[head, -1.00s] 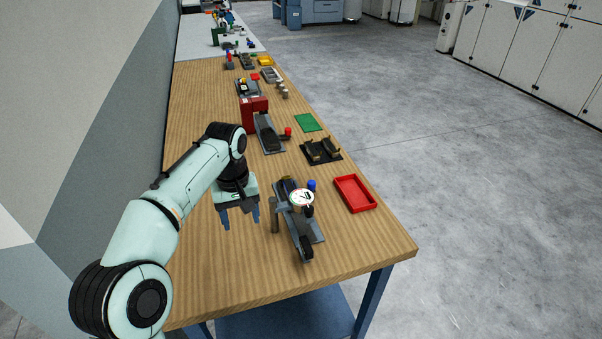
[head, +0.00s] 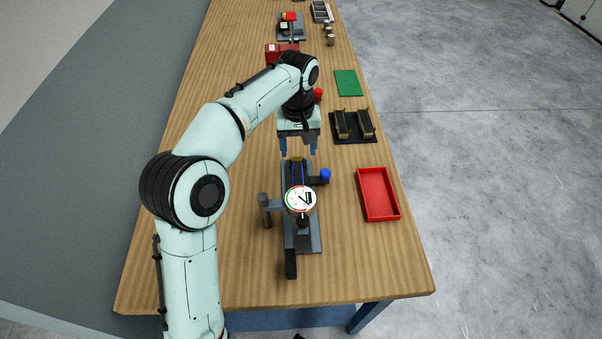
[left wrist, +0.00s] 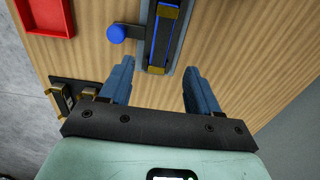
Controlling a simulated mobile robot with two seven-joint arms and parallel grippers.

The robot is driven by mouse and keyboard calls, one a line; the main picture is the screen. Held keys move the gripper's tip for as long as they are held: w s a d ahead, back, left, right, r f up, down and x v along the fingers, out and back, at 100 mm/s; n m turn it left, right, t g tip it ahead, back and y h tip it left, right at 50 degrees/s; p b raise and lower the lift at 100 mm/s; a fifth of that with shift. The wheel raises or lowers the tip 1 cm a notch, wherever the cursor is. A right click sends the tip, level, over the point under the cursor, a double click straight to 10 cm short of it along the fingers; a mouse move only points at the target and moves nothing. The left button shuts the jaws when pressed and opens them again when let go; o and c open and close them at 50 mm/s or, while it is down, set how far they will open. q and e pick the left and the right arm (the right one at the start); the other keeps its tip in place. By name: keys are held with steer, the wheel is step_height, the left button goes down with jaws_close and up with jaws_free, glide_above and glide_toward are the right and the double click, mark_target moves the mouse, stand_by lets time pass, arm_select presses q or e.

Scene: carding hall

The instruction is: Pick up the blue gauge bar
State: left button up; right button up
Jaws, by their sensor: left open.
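A long grey fixture (head: 312,238) stands near the front of the table, with a round white dial (head: 300,198) above it. A narrow bar with blue along it, apparently the blue gauge bar (head: 303,173), lies lengthwise in the fixture, partly hidden by the dial. In the left wrist view the bar (left wrist: 162,40) looks dark and blue between brass-coloured pieces. My left gripper (head: 298,151) is open and empty at the fixture's far end. In the left wrist view its fingers (left wrist: 158,69) point towards that end, one to either side of its line. My right gripper is not in view.
A blue knob (head: 325,175) sticks out on the fixture's right, and a grey post (head: 264,212) stands on its left. A red tray (head: 361,198) lies to the right. A black stand (head: 354,138) and green mat (head: 347,83) lie further back. Bare table is at front left.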

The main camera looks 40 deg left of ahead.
mark_target(298, 173)
arm_select(q)
step_height(298, 173, down, 10)
steer(key=shift+a+r+b, duration=0.1)
steer(key=shift+r+b, duration=0.05)
steer(key=shift+b, duration=0.6)
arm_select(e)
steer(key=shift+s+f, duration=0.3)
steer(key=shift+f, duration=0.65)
arm_select(q)
jaws_close()
steer(key=shift+r, duration=0.1)
step_height(298, 173, up, 22)
steer(key=p, duration=0.6)
steer(key=shift+p, duration=0.3)
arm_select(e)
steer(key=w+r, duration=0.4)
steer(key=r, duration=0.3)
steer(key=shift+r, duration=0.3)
